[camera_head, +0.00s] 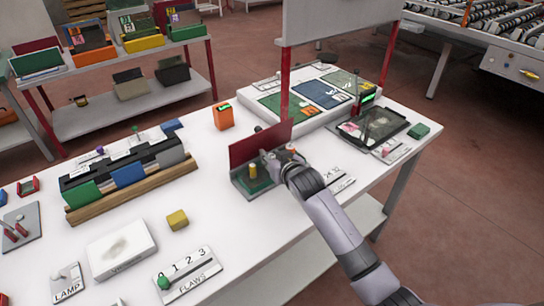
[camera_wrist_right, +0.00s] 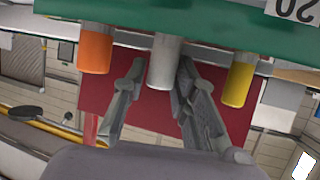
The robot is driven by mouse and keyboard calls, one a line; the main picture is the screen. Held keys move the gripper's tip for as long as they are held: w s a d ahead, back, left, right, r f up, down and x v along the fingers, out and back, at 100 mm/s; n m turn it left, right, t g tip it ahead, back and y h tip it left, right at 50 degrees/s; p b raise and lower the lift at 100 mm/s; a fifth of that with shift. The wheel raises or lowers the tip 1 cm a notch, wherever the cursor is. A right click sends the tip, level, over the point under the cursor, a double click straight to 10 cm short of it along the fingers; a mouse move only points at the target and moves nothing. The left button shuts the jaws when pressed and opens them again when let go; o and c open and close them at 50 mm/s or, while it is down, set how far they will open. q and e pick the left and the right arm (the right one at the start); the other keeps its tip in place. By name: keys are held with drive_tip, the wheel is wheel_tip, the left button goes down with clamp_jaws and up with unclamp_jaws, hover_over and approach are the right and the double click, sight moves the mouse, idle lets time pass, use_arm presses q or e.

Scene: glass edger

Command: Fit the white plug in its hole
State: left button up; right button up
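The white plug (camera_wrist_right: 164,66) looks pale grey in the right wrist view, which is upside down. It stands between an orange plug (camera_wrist_right: 95,50) and a yellow plug (camera_wrist_right: 239,80), at the edge of a green board (camera_wrist_right: 150,17). In the head view, my right gripper (camera_head: 268,160) is over the board beside the yellow plug (camera_head: 253,171) and hides the white one.
A red upright panel (camera_head: 245,148) stands directly behind the plug board. An orange box (camera_head: 223,116) stands behind it, and a yellow block (camera_head: 177,219) lies to the left on the white table. A tray (camera_head: 372,127) is at the right.

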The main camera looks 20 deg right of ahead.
drive_tip(key=shift+o, duration=1.2)
drive_tip(key=shift+r, duration=0.2)
drive_tip(key=v, duration=1.2)
